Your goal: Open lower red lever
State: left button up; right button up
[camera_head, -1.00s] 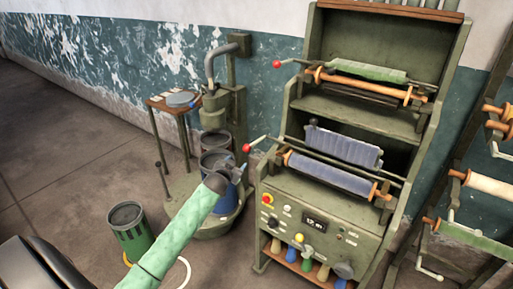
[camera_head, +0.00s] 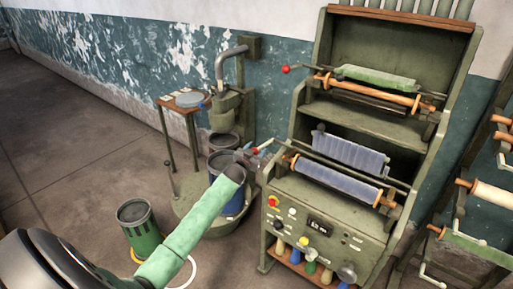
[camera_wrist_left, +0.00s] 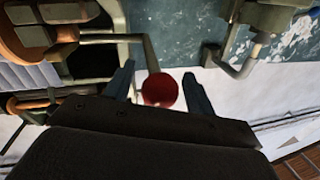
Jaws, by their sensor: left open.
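The lower red lever's ball knob (camera_head: 254,150) is at the left side of the green machine, beside the lower roller. Its rod runs right toward the machine. My left gripper (camera_head: 257,153) is at this knob, with the green-sleeved arm coming up from the lower left. In the left wrist view the red knob (camera_wrist_left: 160,90) lies between the two open fingers of my left gripper (camera_wrist_left: 159,75), with gaps visible on both sides. My right gripper is not in view.
A second red-knobbed lever (camera_head: 286,69) is higher on the machine, by the upper roller. A control panel (camera_head: 318,226) is below the lower roller. Drums (camera_head: 222,165) stand left of the machine, a green bin (camera_head: 139,232) on the floor. A roller rack (camera_head: 490,195) is at right.

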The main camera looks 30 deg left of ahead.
pick_arm(q)
jog(key=shift+w, duration=0.4)
